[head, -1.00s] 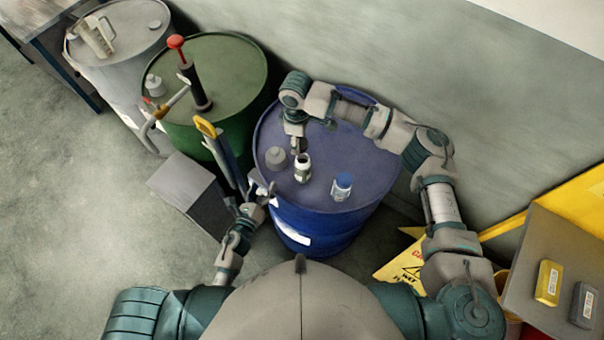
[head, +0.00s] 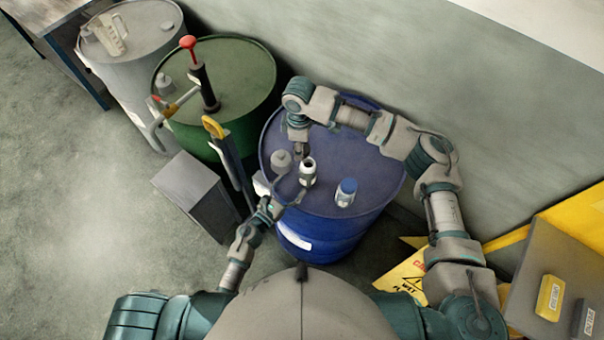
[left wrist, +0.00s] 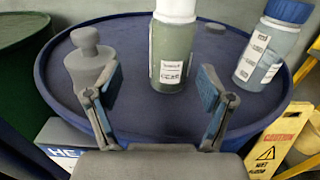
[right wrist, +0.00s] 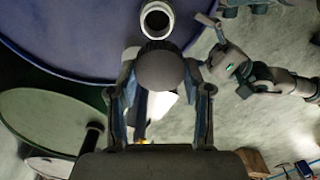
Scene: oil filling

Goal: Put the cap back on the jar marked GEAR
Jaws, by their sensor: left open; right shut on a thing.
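The GEAR jar (left wrist: 172,55), greenish with a white neck and label, stands upright on the blue drum. Its round mouth is uncovered in the right wrist view (right wrist: 157,20) and in the head view (head: 307,176). My right gripper (right wrist: 162,72) is shut on a dark grey round cap (right wrist: 160,66), held above the drum near the jar's mouth. In the head view this gripper (head: 302,151) is just behind and above the jar. My left gripper (left wrist: 162,72) is open, its fingers either side of the jar in view, the jar seemingly just beyond the tips. It is low at the jar's front left in the head view (head: 289,190).
A grey knobbed object (left wrist: 88,68) stands left of the jar on the blue drum (head: 345,222). A blue-capped jar (head: 346,193) stands to its right. A green drum (head: 235,75) with a pump is behind left. A yellow wet-floor sign (head: 405,280) is at the right.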

